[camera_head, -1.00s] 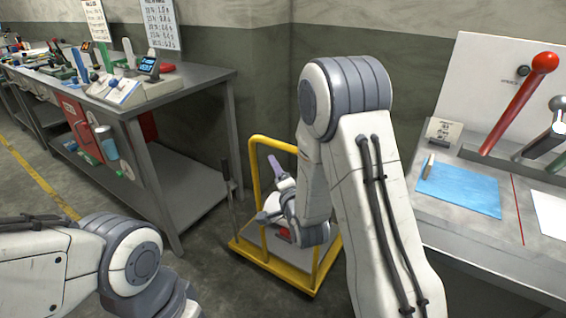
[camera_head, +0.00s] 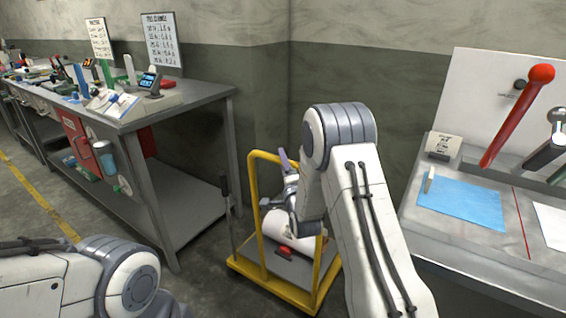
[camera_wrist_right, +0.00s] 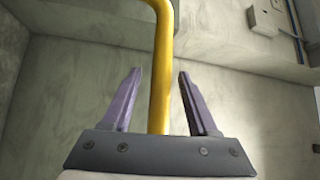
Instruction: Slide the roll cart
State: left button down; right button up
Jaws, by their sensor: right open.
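The roll cart has a yellow tubular handle (camera_head: 254,195) and a low deck with a yellow rim (camera_head: 246,267). It stands on the floor between the two benches. My right gripper (camera_head: 283,160) is at the handle's upper part, with its wrist partly hidden by my own arm. In the right wrist view my right gripper (camera_wrist_right: 159,72) is open, and the yellow handle bar (camera_wrist_right: 160,100) runs between its purple fingers with a gap on each side. My left arm shows at lower left, but its gripper is out of view.
A grey workbench (camera_head: 185,99) with tools stands left of the cart. A dark upright rod (camera_head: 226,200) is beside the cart. At right, another bench carries a red-knobbed lever (camera_head: 520,115) and a blue sheet (camera_head: 465,203). A wall corner is behind the cart.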

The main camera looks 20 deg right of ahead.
jog(key=shift+w, duration=0.2)
jog(key=shift+c, duration=0.2)
grip_shut()
jog(key=shift+s+f, duration=0.1)
dwell(1.1)
